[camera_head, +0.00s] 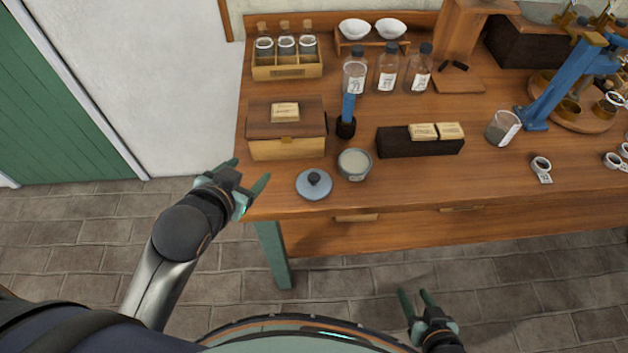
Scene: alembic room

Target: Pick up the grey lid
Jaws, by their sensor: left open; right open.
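The grey lid (314,185) is a round, flat disc with a dark knob on top. It lies on the wooden table near the front edge, left of a small grey pot (354,164) with pale contents and no cover. My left gripper (248,178) is open and empty, at the table's left front corner, to the left of the lid and apart from it. My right gripper (416,297) is open and empty, low in front of the table over the floor.
A wooden box (287,148) stands behind the lid. A blue-handled tool (347,115) stands behind the pot, and a dark block holding paper packets (395,142) is to the right. The tabletop (440,178) along the front edge there is clear.

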